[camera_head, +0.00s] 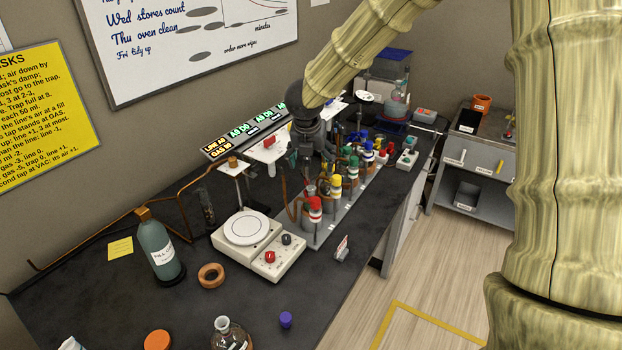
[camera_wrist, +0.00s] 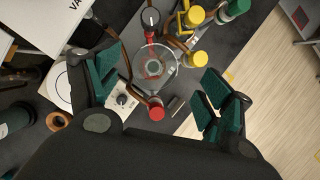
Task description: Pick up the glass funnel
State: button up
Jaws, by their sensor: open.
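A clear round glass piece, which looks like the glass funnel (camera_wrist: 157,62), shows from above in the wrist view, with a reddish ring shape at its middle. It lies between my gripper's fingers in the picture, below or beyond them; I cannot tell the height gap. My gripper (camera_wrist: 160,88) is open, with green-padded fingers spread to the left and right of the glass and no contact visible. In the head view my gripper (camera_head: 308,150) points down over the manifold on the dark bench. There I cannot make out the funnel clearly, as the gripper and the coloured taps crowd that spot.
A white hotplate (camera_head: 246,229) stands left of the red tap (camera_head: 315,208). Yellow taps (camera_wrist: 195,16) and copper tubing stand close beside the glass. A green bottle (camera_head: 159,250), a cork ring (camera_head: 211,275) and a round flask (camera_head: 230,336) are nearer the front.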

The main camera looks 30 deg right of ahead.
aim_at(311, 171)
jog(key=shift+f, duration=0.15)
jog(key=p+x, duration=0.2)
jog(key=x, duration=0.1)
jog(key=shift+w+a+f, duration=0.1)
jog(key=shift+a+f, duration=0.2)
jog(key=shift+f, duration=0.05)
jog(key=shift+w+d+f, duration=0.15)
jog(key=shift+f, duration=0.5)
jog(key=c, duration=1.1)
